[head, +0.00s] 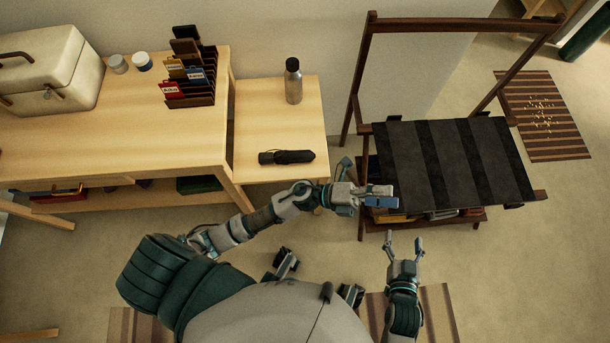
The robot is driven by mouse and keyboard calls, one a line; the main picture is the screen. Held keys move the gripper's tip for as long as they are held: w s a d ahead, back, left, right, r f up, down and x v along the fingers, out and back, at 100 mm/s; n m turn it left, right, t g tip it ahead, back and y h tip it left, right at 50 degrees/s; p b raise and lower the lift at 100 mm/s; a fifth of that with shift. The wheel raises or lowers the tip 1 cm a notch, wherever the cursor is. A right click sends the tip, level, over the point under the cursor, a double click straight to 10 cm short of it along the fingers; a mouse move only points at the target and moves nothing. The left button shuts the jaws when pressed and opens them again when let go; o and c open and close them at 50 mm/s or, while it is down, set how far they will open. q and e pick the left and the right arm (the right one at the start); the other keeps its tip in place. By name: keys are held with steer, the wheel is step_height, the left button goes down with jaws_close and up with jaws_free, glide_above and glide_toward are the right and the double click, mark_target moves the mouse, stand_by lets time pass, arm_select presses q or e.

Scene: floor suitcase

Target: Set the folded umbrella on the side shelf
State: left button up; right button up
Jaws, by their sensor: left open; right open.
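The folded umbrella (287,157) is black and lies on its side near the front edge of the side shelf (257,112), a light wooden surface right of the long table. Its handle end points left. My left gripper (370,186) is open, to the right of the umbrella and apart from it, beside the dark rack's left front corner. My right gripper (404,241) is open and empty, lower in the picture, in front of the dark rack. Nothing shows between the fingers of either gripper.
A metal bottle (293,81) stands upright at the back of the side shelf. The long table (110,135) holds a cream case (50,70), two small jars and a card holder (190,85). The dark striped rack (450,165) stands right. Striped mats lie on the floor.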

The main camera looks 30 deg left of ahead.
arm_select(q)
steer(key=w+a+f+n+t+y, duration=0.2)
steer(key=a+n+t+y, duration=0.4)
steer(key=n, duration=0.4)
steer(key=w+a+f+n+t+y, duration=0.1)
steer(key=w+a+n+t+y, duration=0.1)
steer(key=a+n+t+y, duration=0.7)
steer(key=s+a+f+n+g+y, duration=0.3)
steer(key=s+a+f+n+g, duration=0.2)
steer(key=f+n, duration=0.6)
steer(key=s+f+g, duration=0.1)
steer(key=s+g, duration=0.1)
steer(key=g, duration=0.1)
steer(key=shift+s+f+n+y, duration=0.15)
steer(key=shift+f+n+y, duration=0.05)
steer(key=shift+n+y, duration=0.2)
steer(key=shift+d, duration=0.1)
